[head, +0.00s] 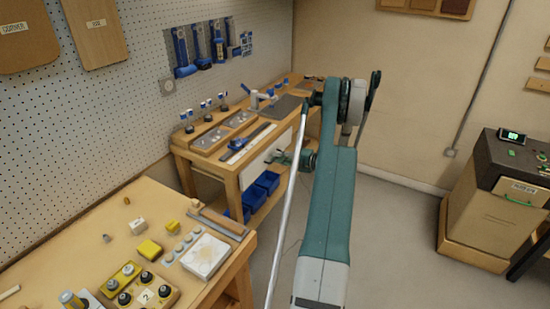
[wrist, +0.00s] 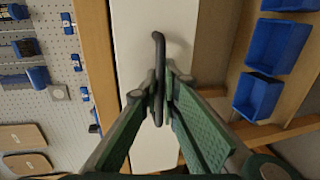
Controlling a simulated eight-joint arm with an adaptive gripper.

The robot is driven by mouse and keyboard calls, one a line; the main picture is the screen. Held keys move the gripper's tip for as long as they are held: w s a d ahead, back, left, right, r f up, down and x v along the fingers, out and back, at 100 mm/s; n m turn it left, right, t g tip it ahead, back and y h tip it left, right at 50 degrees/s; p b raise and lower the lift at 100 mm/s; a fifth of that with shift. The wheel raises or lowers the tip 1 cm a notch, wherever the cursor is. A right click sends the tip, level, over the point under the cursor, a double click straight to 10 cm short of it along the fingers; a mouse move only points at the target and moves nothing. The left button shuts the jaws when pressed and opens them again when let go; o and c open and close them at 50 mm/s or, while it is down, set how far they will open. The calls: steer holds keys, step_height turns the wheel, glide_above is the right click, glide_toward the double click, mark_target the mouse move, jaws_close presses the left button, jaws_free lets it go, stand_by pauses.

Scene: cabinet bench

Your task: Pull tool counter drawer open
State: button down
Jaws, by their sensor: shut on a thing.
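The tool counter (head: 222,166) is a wooden bench along the pegboard wall, with a white drawer front (head: 256,169) under its top. In the wrist view the drawer front (wrist: 140,150) is a long white panel with a dark bar handle (wrist: 157,45). My gripper (wrist: 165,88) is shut on the handle, its green fingers on either side of the bar. In the head view my gripper (head: 284,158) is small beside the drawer front, and my arm hides the counter's right part. The drawer front looks close to the counter frame; any small gap cannot be told.
Blue bins (head: 266,182) sit on the shelf below the drawer. A nearer wooden table (head: 120,220) with small parts stands at lower left. A dark-topped cabinet (head: 490,210) stands at right. The floor between is mostly clear.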

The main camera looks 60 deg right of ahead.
steer(key=f+b+v, duration=0.1)
steer(key=f+v, duration=0.1)
steer(key=v, duration=1)
steer(key=s+f+b+v, duration=0.1)
steer(key=f+v, duration=0.2)
steer(key=v, duration=1)
steer(key=shift+f, duration=0.1)
steer(key=c, duration=2.9)
jaws_free()
steer(key=shift+o, duration=0.2)
steer(key=v, duration=1.2)
